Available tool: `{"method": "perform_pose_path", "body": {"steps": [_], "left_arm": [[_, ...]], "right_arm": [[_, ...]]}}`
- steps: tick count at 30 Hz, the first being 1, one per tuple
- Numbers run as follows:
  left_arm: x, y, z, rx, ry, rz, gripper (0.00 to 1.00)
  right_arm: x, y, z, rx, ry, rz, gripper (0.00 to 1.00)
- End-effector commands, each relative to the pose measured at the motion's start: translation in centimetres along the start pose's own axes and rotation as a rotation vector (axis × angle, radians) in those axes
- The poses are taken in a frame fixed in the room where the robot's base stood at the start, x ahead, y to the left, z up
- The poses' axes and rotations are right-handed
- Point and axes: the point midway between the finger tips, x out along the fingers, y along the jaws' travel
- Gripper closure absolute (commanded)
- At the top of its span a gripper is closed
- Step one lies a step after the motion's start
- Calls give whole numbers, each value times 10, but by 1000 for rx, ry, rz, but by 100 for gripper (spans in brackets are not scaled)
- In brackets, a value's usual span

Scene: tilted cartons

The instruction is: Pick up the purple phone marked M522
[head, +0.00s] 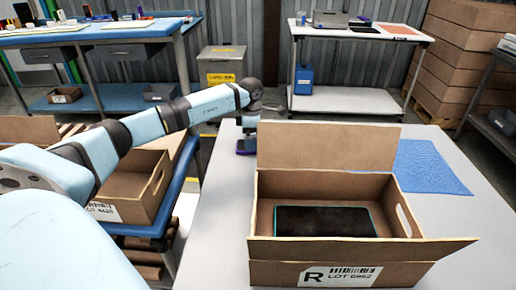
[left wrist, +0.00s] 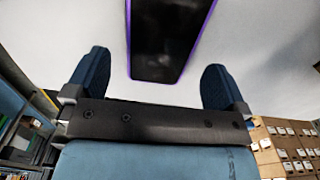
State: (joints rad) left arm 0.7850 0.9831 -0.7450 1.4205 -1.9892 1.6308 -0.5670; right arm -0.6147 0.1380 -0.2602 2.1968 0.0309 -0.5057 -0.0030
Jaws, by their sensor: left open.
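A dark phone with a purple edge (left wrist: 172,35) shows in the left wrist view, lying on a pale surface. No M522 mark can be read on it. In the head view a small purple piece (head: 244,150) shows under my left gripper (head: 247,137), at the far left of the white table, behind the carton. My left gripper also shows in the left wrist view (left wrist: 157,68), with its two dark blue fingers wide apart and empty. The phone's near end is between and ahead of the fingers in that picture. My right gripper is not seen.
An open carton marked R (head: 340,276) stands at the front of the white table (head: 215,230); a teal-edged black device (head: 325,221) lies in it. A blue mat (head: 430,165) lies to the right. Another carton (head: 130,205) stands on the left bench.

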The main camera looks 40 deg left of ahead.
Motion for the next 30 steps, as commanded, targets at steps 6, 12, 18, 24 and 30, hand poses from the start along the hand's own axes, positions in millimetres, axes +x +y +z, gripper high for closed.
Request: {"method": "perform_pose_path", "body": {"steps": [6, 12, 18, 24, 30], "left_arm": [[28, -1, -1, 0, 0, 0, 0], [27, 0, -1, 0, 0, 0, 2], [27, 0, -1, 0, 0, 0, 48], [26, 0, -1, 0, 0, 1, 53], [20, 0, -1, 0, 0, 2, 53]], "right_arm": [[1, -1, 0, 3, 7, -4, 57], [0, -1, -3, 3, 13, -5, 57], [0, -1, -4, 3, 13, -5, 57], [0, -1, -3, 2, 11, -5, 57], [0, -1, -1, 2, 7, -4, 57]]}}
